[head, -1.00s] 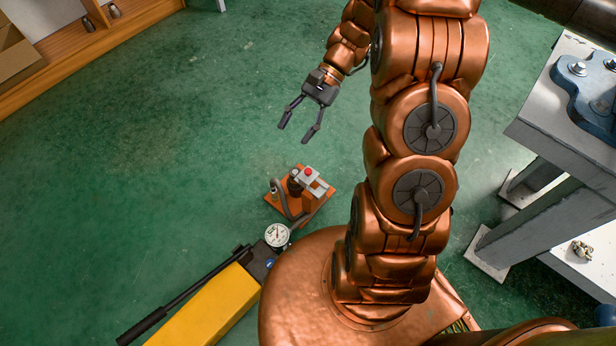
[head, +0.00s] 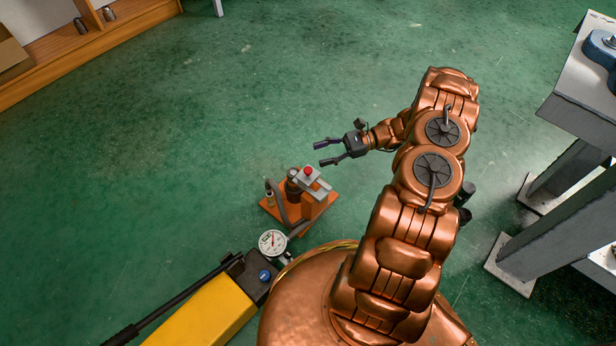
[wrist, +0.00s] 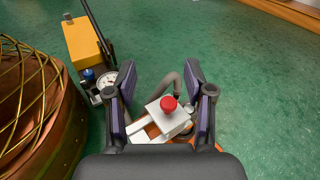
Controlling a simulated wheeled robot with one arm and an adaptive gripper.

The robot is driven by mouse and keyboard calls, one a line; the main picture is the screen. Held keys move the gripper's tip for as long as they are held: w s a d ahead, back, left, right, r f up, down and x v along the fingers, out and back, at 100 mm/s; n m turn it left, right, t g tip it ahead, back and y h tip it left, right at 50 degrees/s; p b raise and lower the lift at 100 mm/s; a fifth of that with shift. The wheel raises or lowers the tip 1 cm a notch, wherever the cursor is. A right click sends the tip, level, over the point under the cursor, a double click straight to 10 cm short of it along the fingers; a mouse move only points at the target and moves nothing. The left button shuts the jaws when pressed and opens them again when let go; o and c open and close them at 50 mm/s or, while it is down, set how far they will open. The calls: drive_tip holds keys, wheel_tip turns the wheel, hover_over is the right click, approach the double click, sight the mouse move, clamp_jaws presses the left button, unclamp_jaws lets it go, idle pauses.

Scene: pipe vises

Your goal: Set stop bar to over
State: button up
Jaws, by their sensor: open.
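A small device on an orange base plate (head: 324,206) stands on the green floor in the middle of the head view. It carries a grey block with a red knob (head: 308,171), a dark cylinder and a curved hose. I cannot tell for sure which part is the stop bar. My gripper (head: 322,153) is open and empty, with its fingers pointing left just above the device in the head view. In the wrist view the red knob (wrist: 168,103) and the pale block (wrist: 168,121) show between the two spread fingers; no contact is visible.
A yellow pump (head: 205,310) with a long black handle and a round gauge (head: 272,243) is at the lower left. A grey bench (head: 590,85) with thick legs stands at the right. Wooden shelving (head: 75,60) is at the upper left. The floor between is clear.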

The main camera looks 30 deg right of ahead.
sight(308, 170)
drive_tip(key=d+f+m+t+b, duration=0.3)
drive_tip(key=f, duration=0.7)
drive_tip(key=shift+r+b+x, duration=0.2)
drive_tip(key=shift+b+x, duration=0.5)
drive_tip(key=shift+x, duration=1.15)
drive_tip(key=shift+r+b+x, duration=0.2)
drive_tip(key=shift+b+x, duration=0.45)
drive_tip(key=shift+x, duration=1.2)
clamp_jaws()
